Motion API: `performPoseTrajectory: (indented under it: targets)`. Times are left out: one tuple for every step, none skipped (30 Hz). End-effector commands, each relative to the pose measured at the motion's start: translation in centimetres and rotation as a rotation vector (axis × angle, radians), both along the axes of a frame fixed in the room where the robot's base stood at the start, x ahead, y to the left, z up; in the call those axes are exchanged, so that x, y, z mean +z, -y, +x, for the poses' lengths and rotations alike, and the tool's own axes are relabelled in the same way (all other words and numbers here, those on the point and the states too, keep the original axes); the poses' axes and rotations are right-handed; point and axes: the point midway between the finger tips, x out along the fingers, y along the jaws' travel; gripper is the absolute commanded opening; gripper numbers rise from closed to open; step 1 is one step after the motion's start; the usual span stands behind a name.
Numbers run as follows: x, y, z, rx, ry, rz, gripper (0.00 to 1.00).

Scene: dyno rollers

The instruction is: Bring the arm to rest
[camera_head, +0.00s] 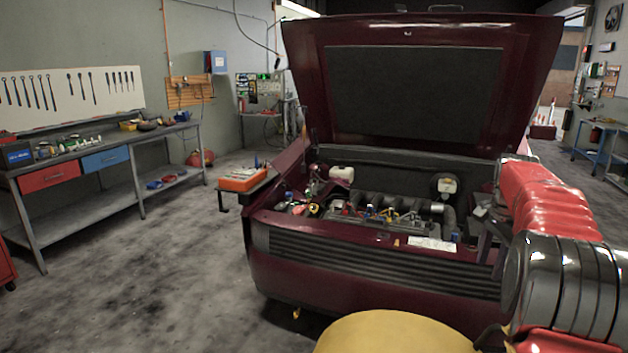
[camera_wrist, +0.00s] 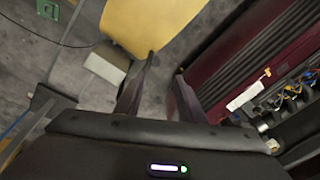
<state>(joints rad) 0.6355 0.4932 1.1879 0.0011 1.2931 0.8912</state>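My gripper (camera_wrist: 166,68) shows in the wrist view with its two dark fingers apart and nothing held between them. It is tilted over the grey floor, to the left of the dark red car's front grille in that view. In the head view my red and grey arm (camera_head: 556,205) is bent at the right, in front of the right side of the open engine bay.
The dark red car (camera_head: 375,292) stands close ahead with its hood (camera_head: 415,95) raised. An orange box (camera_head: 243,179) sits on a small stand beside it. A workbench (camera_head: 95,150) with tools stands at the left. The floor (camera_head: 150,260) between bench and car is clear.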

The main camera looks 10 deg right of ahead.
Motion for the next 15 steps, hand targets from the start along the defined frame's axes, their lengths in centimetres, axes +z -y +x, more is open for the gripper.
performPoseTrajectory:
  targets:
    - [0.9, -1.6, -0.1, 0.039, 0.006, -0.009, 0.36]
    - [1.3, -2.4, -0.1, 0.063, 0.010, -0.015, 0.36]
    - [1.7, -3.5, -0.3, 0.093, 0.012, -0.021, 0.36]
    - [2.1, -4.4, -0.4, 0.117, 0.015, -0.025, 0.36]
    - [2.5, -5.2, -0.5, 0.140, 0.019, -0.030, 0.36]
    - [2.9, -6.2, -0.7, 0.170, 0.022, -0.037, 0.36]
    - [3.1, -7.1, -0.8, 0.193, 0.025, -0.041, 0.36]
    - [3.5, -7.9, -1.0, 0.216, 0.027, -0.047, 0.36]
    - [3.8, -8.9, -1.3, 0.246, 0.031, -0.054, 0.36]
    - [4.1, -9.8, -1.5, 0.270, 0.033, -0.059, 0.36]
    - [4.3, -10.6, -1.7, 0.292, 0.037, -0.064, 0.36]
    - [4.7, -11.6, -2.1, 0.323, 0.040, -0.071, 0.36]
    - [4.8, -12.4, -2.3, 0.346, 0.042, -0.076, 0.36]
    - [5.1, -13.2, -2.6, 0.370, 0.045, -0.081, 0.36]
    - [5.3, -14.2, -3.0, 0.399, 0.050, -0.088, 0.36]
